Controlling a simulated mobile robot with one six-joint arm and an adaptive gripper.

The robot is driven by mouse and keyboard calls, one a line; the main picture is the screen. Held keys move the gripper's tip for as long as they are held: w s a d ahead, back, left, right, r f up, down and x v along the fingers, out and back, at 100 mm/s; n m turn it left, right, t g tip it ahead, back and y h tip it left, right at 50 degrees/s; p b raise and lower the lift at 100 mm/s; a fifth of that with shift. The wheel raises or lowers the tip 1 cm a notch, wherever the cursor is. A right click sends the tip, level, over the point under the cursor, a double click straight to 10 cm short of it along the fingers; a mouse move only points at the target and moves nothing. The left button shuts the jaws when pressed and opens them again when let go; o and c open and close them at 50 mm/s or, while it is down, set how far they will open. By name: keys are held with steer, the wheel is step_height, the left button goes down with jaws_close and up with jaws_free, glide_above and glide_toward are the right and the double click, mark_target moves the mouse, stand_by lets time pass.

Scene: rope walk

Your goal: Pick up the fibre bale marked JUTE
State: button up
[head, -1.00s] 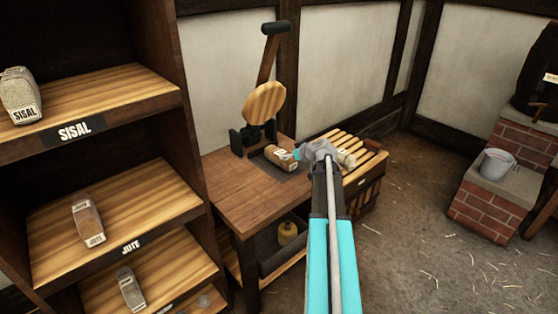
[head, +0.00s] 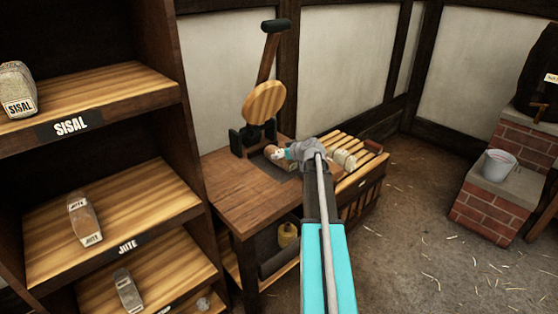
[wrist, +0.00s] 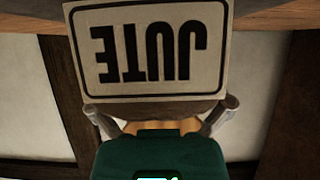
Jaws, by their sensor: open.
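A brown fibre bale (head: 272,151) lies on the workbench, partly covered by my gripper (head: 287,153). In the wrist view a large pale label reading JUTE (wrist: 150,50), upside down, fills the upper middle. The brown end of that bale (wrist: 155,110) shows just below the label. My gripper (wrist: 161,106) is open, with one finger on each side of this end; I cannot tell whether they touch it. Another bale labelled JUTE (head: 84,222) lies on the middle shelf at the left, above a JUTE shelf tag.
The workbench (head: 228,185) has a lever with a round wooden disc (head: 265,103) at its back. A slatted crate (head: 362,185) with pale bales on it stands right of the bench. A SISAL bale (head: 17,92) sits on the upper shelf.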

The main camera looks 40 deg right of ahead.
steer(key=c, duration=1.1)
steer(key=shift+o, duration=0.2)
steer(key=shift+r, duration=0.2)
step_height(320, 180, up, 2)
steer(key=shift+r+p, duration=0.1)
steer(key=shift+p, duration=1.15)
steer(key=s+r+p, duration=0.1)
steer(key=r+p, duration=0.1)
steer(key=s+a+r+p, duration=0.1)
steer(key=s+r+p, duration=0.2)
steer(key=r+p, duration=0.1)
steer(key=p, duration=0.1)
steer(key=shift+s+a+r, duration=0.35)
steer(key=shift+a+r, duration=0.05)
steer(key=s+a+r+p, duration=0.3)
steer(key=s, duration=0.5)
steer(key=shift+s+r+p, duration=0.2)
steer(key=shift+r+p, duration=0.1)
steer(key=shift+a, duration=0.1)
